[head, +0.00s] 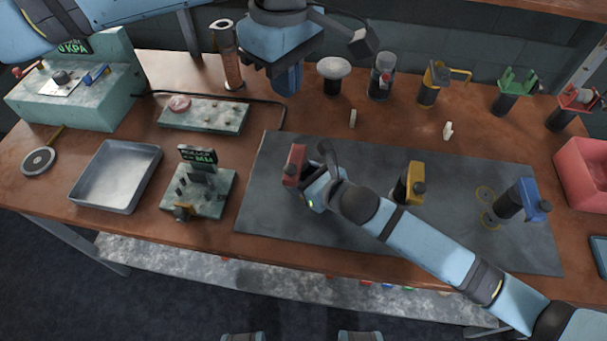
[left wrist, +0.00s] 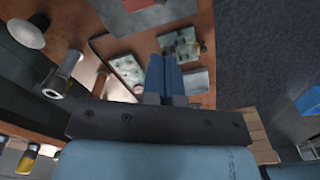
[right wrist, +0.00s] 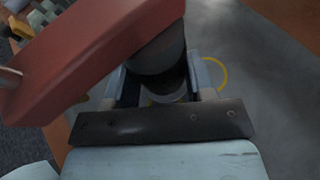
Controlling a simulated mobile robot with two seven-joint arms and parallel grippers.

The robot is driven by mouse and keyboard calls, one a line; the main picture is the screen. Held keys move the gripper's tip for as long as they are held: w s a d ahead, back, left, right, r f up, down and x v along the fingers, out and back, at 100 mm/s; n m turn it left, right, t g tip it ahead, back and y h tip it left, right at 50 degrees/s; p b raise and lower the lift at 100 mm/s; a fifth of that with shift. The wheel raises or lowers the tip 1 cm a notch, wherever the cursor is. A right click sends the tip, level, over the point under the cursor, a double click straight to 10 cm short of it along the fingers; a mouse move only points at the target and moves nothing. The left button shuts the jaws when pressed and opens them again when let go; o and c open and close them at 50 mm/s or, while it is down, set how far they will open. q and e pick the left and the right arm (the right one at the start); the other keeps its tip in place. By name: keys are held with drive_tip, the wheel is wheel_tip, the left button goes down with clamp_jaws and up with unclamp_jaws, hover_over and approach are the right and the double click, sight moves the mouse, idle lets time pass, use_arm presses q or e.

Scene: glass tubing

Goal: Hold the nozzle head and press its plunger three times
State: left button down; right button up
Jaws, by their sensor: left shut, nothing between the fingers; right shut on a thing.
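A red nozzle head (head: 295,163) with a dark cylindrical body sits at the left part of the dark grey mat (head: 350,235). My right gripper (head: 310,192) is shut on it. In the right wrist view the fingers close around the dark cylinder (right wrist: 160,88) below the red block (right wrist: 95,55). A pale rod shows at that block's left end. I cannot clearly make out the plunger. My left gripper (head: 287,80) is shut and empty, pointing down above the table's back part, away from the red head. Its closed blue fingers show in the left wrist view (left wrist: 168,78).
A yellow-topped unit (head: 411,180) and a blue-topped unit (head: 534,204) are on the mat. A metal tray (head: 115,175) and a small gauge device (head: 210,195) lie left. Several bottles and holders line the back. A red bin (head: 585,172) is at the right.

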use_arm(q)
drive_tip(key=shift+r, duration=0.6)
use_arm(e)
drive_tip(key=o, duration=1.2)
drive_tip(key=v, duration=1.3)
drive_tip(key=shift+s+d+r, duration=0.15)
drive_tip(key=shift+s+d, duration=0.05)
drive_tip(key=shift+s, duration=0.1)
